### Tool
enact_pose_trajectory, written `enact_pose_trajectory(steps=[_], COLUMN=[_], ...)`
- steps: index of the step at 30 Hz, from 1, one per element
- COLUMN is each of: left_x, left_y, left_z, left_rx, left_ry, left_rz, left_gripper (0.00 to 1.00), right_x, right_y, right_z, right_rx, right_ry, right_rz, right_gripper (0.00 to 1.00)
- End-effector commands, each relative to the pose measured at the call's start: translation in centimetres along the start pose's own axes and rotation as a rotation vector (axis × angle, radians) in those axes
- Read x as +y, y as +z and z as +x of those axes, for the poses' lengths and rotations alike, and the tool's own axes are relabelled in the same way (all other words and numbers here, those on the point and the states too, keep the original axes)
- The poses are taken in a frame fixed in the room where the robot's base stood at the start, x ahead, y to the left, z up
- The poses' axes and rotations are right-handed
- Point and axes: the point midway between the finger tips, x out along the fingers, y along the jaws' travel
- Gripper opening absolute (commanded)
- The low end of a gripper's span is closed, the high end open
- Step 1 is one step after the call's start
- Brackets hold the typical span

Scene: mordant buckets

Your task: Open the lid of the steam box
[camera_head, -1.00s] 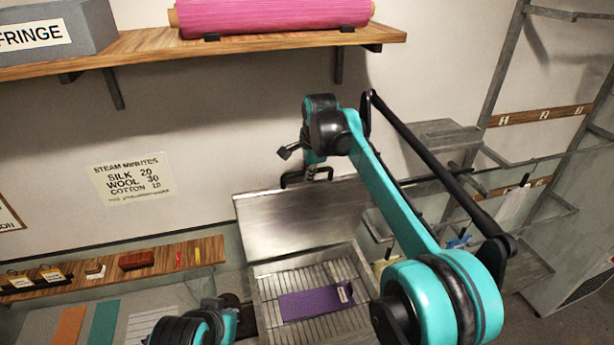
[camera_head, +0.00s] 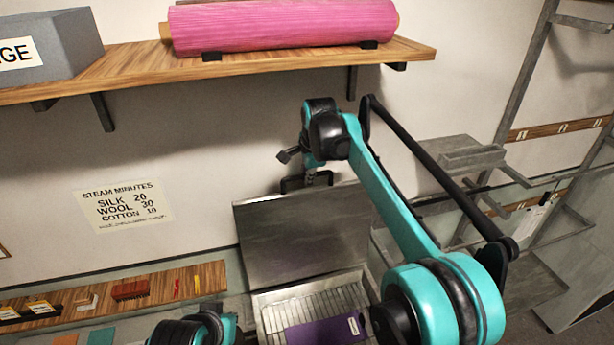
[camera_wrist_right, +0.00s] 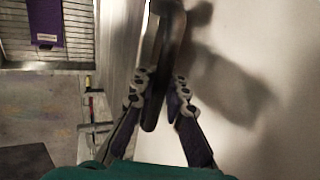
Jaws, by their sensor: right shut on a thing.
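The steam box (camera_head: 262,318) is a metal box with a wire rack inside, at the bottom centre of the head view. Its metal lid (camera_head: 300,238) stands raised, nearly upright, at the back of the box. A black handle (camera_head: 290,185) is at the lid's upper edge. My right gripper (camera_head: 318,178) is shut on this handle. The right wrist view shows both fingers (camera_wrist_right: 160,98) on either side of the dark handle (camera_wrist_right: 168,60). A purple cloth (camera_head: 315,333) with a white tag lies on the rack. My left gripper is out of view; only part of that arm shows.
The wall is close behind the lid. Above, a wooden shelf (camera_head: 130,72) holds a pink roll (camera_head: 280,25) and a grey box (camera_head: 50,50). A low wooden ledge (camera_head: 100,305) with small items runs left of the box. Metal racks stand on the right.

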Motion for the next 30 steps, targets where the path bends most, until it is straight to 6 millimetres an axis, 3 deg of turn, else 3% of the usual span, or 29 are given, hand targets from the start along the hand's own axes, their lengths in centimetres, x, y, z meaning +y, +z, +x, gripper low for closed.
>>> enact_pose_trajectory(steps=[1,2,3,4,14,24,30], left_x=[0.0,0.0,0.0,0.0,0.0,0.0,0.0], left_y=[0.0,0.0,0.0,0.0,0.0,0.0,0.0], left_z=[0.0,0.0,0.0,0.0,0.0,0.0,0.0], left_rx=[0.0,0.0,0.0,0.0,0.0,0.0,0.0], left_ry=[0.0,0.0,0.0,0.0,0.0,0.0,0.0], left_rz=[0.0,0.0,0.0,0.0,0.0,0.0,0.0], left_gripper=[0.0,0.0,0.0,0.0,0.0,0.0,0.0], right_x=[-0.1,-0.1,-0.1,-0.1,-0.1,0.0,0.0], right_y=[0.0,0.0,0.0,0.0,0.0,0.0,0.0], right_z=[-0.1,-0.1,-0.1,-0.1,-0.4,-5.7,-7.5], right_rx=[-0.001,-0.001,-0.001,0.0,0.0,0.0,0.0], right_ry=[-0.001,-0.002,-0.002,-0.001,-0.001,-0.001,-0.002], right_rz=[-0.001,-0.001,-0.001,-0.001,0.0,0.0,-0.001], right_gripper=[0.0,0.19,0.29,0.34,0.34,0.34,0.34])
